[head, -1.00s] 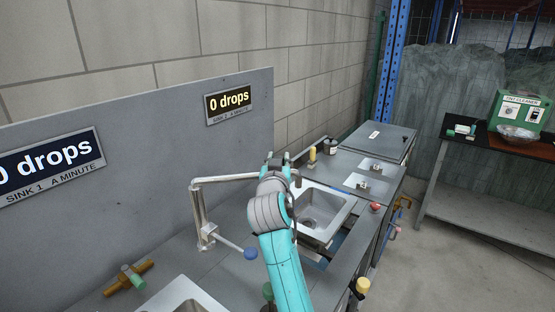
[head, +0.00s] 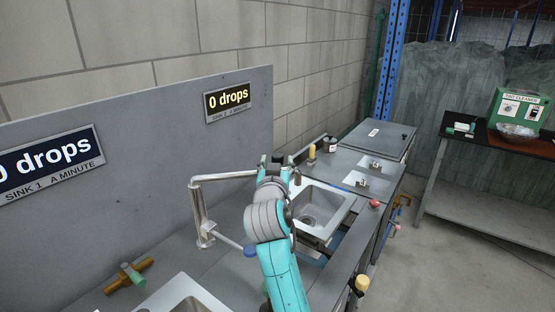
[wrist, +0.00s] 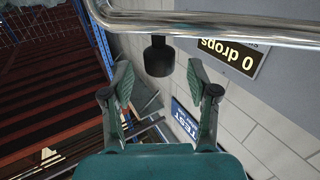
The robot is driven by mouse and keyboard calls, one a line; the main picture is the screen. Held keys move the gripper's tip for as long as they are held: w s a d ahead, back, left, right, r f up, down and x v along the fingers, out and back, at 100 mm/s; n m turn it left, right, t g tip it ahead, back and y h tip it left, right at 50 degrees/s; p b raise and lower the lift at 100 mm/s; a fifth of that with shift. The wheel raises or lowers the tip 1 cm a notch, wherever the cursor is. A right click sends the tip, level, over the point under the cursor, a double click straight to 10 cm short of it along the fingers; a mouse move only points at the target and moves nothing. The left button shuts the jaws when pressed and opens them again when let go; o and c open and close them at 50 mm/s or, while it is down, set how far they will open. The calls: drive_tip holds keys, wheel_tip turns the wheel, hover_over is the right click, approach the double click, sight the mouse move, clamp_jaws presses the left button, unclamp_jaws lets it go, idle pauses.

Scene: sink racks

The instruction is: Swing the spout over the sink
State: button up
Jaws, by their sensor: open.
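The chrome spout (head: 225,178) runs right from the top of its upright post (head: 199,212) and passes behind my arm in the head view. In the wrist view the spout tube (wrist: 225,30) crosses the top, with a dark nozzle (wrist: 158,58) below it. My gripper (head: 277,160) is open and empty; in the wrist view its fingers (wrist: 158,68) stand apart on either side of the nozzle in the picture. Contact cannot be told. The steel sink basin (head: 322,207) lies right of my arm. Another sink (head: 185,299) shows partly at the bottom edge.
A lever with a blue knob (head: 249,251) sticks out from the post's base. A grey panel (head: 150,150) with drop signs stands behind. A dark bottle (head: 330,145) and yellow-topped item (head: 312,152) stand beyond the sink.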

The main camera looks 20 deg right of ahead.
drive_tip(key=v, duration=0.9)
